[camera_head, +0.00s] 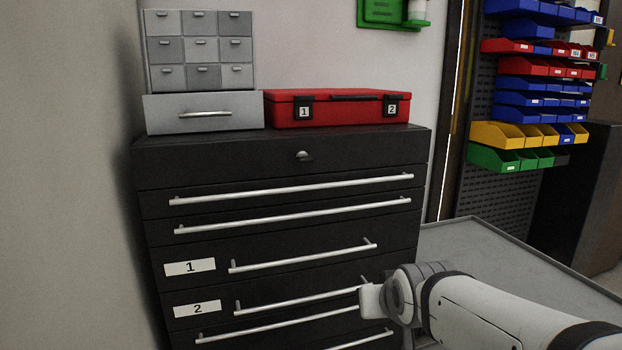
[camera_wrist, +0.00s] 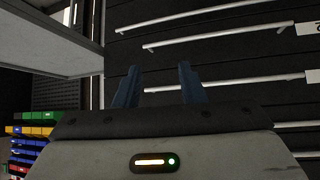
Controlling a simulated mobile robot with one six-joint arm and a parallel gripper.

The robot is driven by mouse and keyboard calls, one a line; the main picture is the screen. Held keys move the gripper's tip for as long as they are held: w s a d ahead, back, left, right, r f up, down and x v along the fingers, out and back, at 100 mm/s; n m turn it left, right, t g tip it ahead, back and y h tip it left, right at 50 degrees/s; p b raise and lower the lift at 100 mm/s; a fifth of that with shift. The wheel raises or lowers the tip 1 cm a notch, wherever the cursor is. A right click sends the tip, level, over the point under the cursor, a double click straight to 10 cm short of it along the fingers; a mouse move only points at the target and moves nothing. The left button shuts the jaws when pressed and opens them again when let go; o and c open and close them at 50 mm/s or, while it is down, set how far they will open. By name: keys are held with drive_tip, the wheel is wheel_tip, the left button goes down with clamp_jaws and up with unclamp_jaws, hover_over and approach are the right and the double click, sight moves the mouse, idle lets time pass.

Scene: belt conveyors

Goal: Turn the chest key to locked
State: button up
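The black drawer chest (camera_head: 280,225) stands in the middle of the head view. Its silver key (camera_head: 303,155) sits in the top front panel, near the centre. The key is small, and I cannot tell its exact angle. My gripper (camera_wrist: 156,80) shows two dark blue fingers standing apart with nothing between them. It faces the chest's drawer fronts and handles (camera_wrist: 215,85) in the wrist view. In the head view my arm's end is low and right of the key, in front of the lower drawers, and the fingers are hidden. The key is not visible in the wrist view.
A red case (camera_head: 337,108) and a grey small-drawer cabinet (camera_head: 200,50) stand on the chest. Long bar handles (camera_head: 290,190) stick out below the key. A grey table (camera_head: 510,250) is at right, below wall bins (camera_head: 535,100). The space before the key is clear.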

drive_tip(key=o, duration=0.3)
drive_tip(key=w+a+r+t+y+b, duration=0.1)
drive_tip(key=w+a+r+t, duration=0.1)
drive_tip(key=w, duration=0.1)
drive_tip(key=w+a+r+t+y+b, duration=0.1)
drive_tip(key=w+a+r+t, duration=0.1)
drive_tip(key=w+r, duration=0.1)
drive_tip(key=w+a+r+n+t+b, duration=0.1)
drive_tip(key=w+a+r+t+b, duration=0.1)
drive_tip(key=w, duration=0.1)
drive_tip(key=shift+w+r+t+y, duration=0.3)
drive_tip(key=shift+r+y, duration=0.1)
drive_tip(key=n+t+y+b, duration=0.2)
drive_tip(key=t+y+b, duration=0.15)
drive_tip(key=t, duration=0.25)
approach(306, 162)
drive_tip(key=w, duration=0.2)
drive_tip(key=shift+g, duration=0.3)
drive_tip(key=x, duration=0.2)
drive_tip(key=p+x, duration=0.1)
drive_tip(key=x, duration=0.2)
drive_tip(key=p+x, duration=0.1)
drive_tip(key=x, duration=0.2)
drive_tip(key=shift+s+a+r, duration=0.1)
drive_tip(key=shift+s+r, duration=0.05)
drive_tip(key=shift+r, duration=0.25)
drive_tip(key=shift+y, duration=0.25)
drive_tip(key=c, duration=1)
drive_tip(key=shift+o, duration=0.2)
